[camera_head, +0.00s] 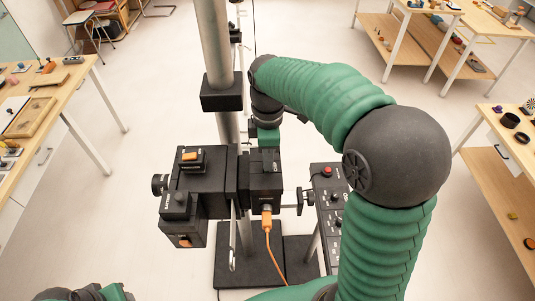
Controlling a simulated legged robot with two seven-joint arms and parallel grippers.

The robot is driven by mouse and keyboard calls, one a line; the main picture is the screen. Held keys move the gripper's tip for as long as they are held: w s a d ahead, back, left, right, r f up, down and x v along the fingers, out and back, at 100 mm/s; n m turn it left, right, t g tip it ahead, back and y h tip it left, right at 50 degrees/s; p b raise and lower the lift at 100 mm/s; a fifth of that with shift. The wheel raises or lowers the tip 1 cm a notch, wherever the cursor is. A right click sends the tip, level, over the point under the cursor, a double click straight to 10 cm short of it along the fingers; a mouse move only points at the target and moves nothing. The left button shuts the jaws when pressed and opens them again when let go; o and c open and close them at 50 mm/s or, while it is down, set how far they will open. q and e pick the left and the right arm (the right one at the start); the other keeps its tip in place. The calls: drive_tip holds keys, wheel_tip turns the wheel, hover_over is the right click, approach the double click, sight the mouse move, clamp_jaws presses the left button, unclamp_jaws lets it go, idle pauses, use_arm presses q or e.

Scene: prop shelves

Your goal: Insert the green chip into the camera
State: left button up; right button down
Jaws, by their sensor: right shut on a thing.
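The camera (203,178) is a black boxy device with a lens at its left, mounted on a stand with a tall grey pole.
An orange plug (267,218) with a cable sits in the front of the right box section. A black control panel (328,210) with a red button stands at its right. A wooden table (45,85) with props is at the left. Open floor lies around the stand.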

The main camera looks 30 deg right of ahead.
drive_tip(key=shift+f, duration=0.55)
idle(0.9)
drive_tip(key=c, duration=1)
unclamp_jaws()
drive_tip(key=shift+o, duration=0.2)
drive_tip(key=o, duration=0.6)
drive_tip(key=shift+r, duration=0.15)
drive_tip(key=shift+r+p, duration=0.35)
drive_tip(key=shift+r+p, duration=2.05)
drive_tip(key=shift+r, duration=0.1)
drive_tip(key=shift+r+p, duration=0.3)
drive_tip(key=shift+r, duration=0.05)
